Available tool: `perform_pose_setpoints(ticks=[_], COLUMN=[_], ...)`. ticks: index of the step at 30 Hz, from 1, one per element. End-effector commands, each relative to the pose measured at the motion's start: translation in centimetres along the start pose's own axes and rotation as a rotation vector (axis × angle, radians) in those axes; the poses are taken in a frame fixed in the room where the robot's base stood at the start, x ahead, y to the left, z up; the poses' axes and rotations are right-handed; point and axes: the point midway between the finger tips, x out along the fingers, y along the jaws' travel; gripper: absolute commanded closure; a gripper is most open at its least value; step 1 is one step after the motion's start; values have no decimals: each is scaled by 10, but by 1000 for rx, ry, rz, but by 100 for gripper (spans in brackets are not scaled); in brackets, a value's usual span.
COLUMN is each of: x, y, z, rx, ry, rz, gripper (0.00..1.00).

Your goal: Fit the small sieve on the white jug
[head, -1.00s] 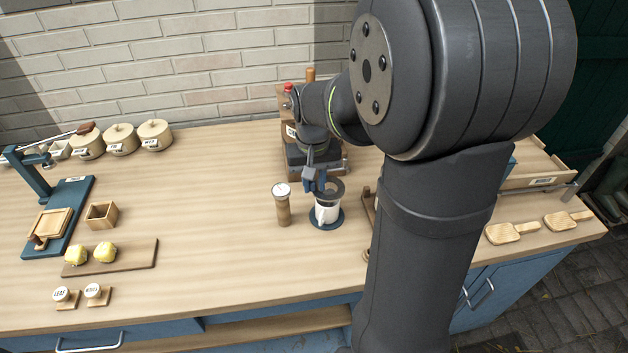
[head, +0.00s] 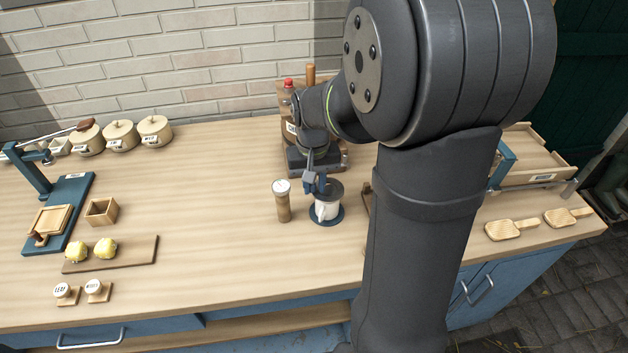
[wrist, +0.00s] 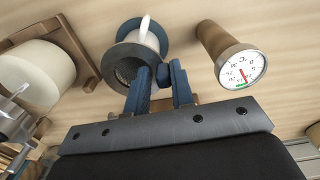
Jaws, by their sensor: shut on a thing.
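The white jug (head: 325,211) stands upright on a round blue base (head: 338,219); its handle shows in the wrist view (wrist: 145,27). The small sieve (head: 330,189), a dark wide-rimmed ring with a mesh bowl, is over the jug's mouth. In the wrist view the sieve (wrist: 128,67) covers much of the jug. I cannot tell whether it touches the jug's rim. My gripper (head: 314,186) is shut on the sieve's edge at its left in the head view. In the wrist view its blue fingers (wrist: 160,88) overlap the sieve's near side.
A wooden-bodied dial thermometer (head: 282,199) stands close left of the jug, near my gripper. A dark machine (head: 315,163) stands behind. A board with yellow lumps (head: 130,253) lies left. The counter between board and thermometer is clear.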

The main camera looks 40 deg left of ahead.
Motion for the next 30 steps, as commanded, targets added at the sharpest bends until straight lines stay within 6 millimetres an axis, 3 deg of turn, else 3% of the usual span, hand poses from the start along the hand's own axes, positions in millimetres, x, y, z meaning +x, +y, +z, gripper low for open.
perform_pose_setpoints(ticks=[18, 30], x=[14, 12], y=[0, 0], z=[0, 0], rx=[0, 0], ry=[-1, 0], rz=[0, 0], gripper=[100, 100])
